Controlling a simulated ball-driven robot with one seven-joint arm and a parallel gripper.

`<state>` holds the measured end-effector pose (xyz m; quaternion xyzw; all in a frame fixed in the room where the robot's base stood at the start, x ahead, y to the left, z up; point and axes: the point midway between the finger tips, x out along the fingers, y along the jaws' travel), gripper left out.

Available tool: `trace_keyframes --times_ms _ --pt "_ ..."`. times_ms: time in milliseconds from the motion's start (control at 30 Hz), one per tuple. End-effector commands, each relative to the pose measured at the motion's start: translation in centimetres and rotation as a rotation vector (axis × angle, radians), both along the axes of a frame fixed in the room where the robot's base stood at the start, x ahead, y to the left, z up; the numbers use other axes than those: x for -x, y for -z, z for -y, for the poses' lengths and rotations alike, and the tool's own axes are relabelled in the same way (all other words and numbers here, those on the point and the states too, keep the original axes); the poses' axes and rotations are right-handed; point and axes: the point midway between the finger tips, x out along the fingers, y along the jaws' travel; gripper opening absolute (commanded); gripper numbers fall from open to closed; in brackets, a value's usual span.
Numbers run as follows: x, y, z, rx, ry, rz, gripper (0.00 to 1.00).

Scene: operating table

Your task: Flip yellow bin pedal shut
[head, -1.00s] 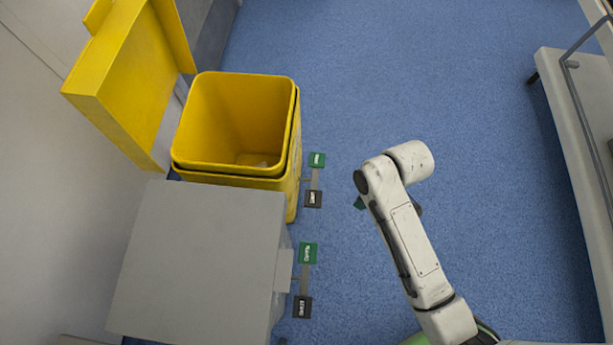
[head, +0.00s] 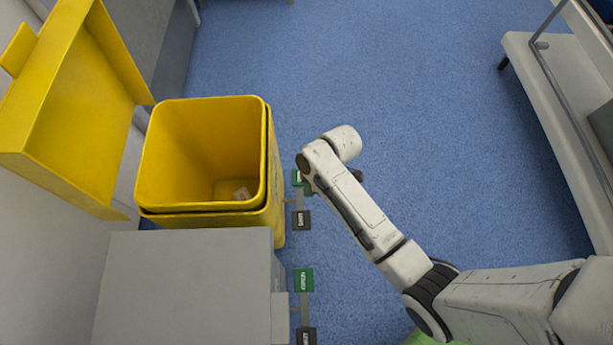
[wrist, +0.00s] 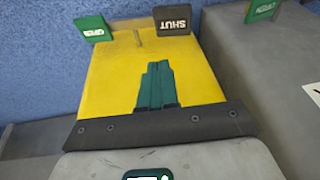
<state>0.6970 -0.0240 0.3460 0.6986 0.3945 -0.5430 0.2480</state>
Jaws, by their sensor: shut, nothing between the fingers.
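The yellow bin (head: 276,195) stands at the left in the head view with its yellow lid (head: 75,110) raised. An inner yellow tub is open, with a small pale item at its bottom. Beside it are a green pedal (head: 297,178), partly covered by my arm, and a dark pedal (head: 301,220). In the wrist view, the green pedal (wrist: 94,28) reads OPEN and the dark pedal (wrist: 174,20) reads SHUT, upside down. My gripper (wrist: 158,66) shows as teal fingers, shut and empty, in front of the yellow bin side. No contact with a pedal shows.
A grey bin (head: 185,285) with a closed top stands beside the yellow one, with its own green pedal (head: 303,280) and dark pedal (head: 306,337). A bench with a rail (head: 565,110) is at the right.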

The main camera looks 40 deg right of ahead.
Motion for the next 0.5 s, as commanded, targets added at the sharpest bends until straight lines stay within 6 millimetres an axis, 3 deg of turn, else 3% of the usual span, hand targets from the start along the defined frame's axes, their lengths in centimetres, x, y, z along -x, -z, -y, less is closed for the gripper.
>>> trace_keyframes --times_ms 500 --pt "-0.6 9.9 -2.6 0.001 -0.001 -0.003 0.0"
